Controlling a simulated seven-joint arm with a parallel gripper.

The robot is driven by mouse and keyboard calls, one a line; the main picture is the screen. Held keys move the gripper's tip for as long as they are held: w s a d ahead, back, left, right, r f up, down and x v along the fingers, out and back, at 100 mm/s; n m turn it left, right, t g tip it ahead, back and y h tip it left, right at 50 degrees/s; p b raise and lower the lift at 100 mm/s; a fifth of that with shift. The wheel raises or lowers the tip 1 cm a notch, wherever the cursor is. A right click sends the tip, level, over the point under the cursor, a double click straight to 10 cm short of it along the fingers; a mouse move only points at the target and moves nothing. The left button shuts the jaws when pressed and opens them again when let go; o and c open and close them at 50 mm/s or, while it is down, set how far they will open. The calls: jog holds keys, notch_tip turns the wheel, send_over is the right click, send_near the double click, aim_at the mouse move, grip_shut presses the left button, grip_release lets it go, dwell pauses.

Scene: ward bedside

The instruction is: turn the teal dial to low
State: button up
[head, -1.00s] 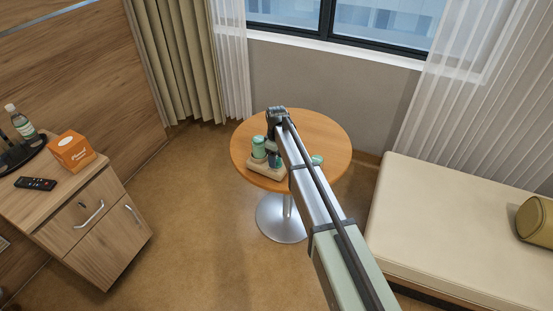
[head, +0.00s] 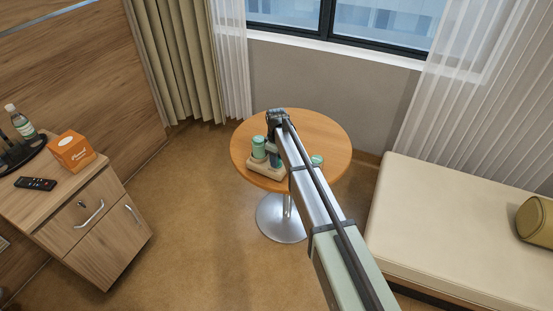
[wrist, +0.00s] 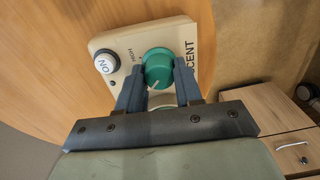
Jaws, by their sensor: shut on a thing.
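The teal dial (wrist: 158,62) stands on a cream control panel (wrist: 112,40) in the wrist view. My gripper (wrist: 159,70) is shut on the dial, one finger on each side. The dial's white mark shows at its lower edge, pointing down and slightly left in the picture. The word HIGH is printed left of the dial; no low label is visible, and the fingers cover part of the panel. In the head view my gripper (head: 273,153) reaches down to the cream unit (head: 265,173) on the round table. I cannot make out the dial there.
A white ON button (wrist: 105,62) sits left of the dial. A teal cylinder (head: 258,146) stands by the unit, and another teal thing (head: 317,160) lies right of my arm. The round table (head: 325,135) is otherwise clear. A bedside cabinet (head: 85,215) and padded bench (head: 450,215) flank it.

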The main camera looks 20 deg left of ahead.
jog(key=shift+m, duration=1.5)
jog(key=shift+c, duration=0.2)
jog(key=o, duration=1)
jog(key=shift+o, duration=0.2)
notch_tip(320, 180, up, 14)
jog(key=shift+f, duration=0.1)
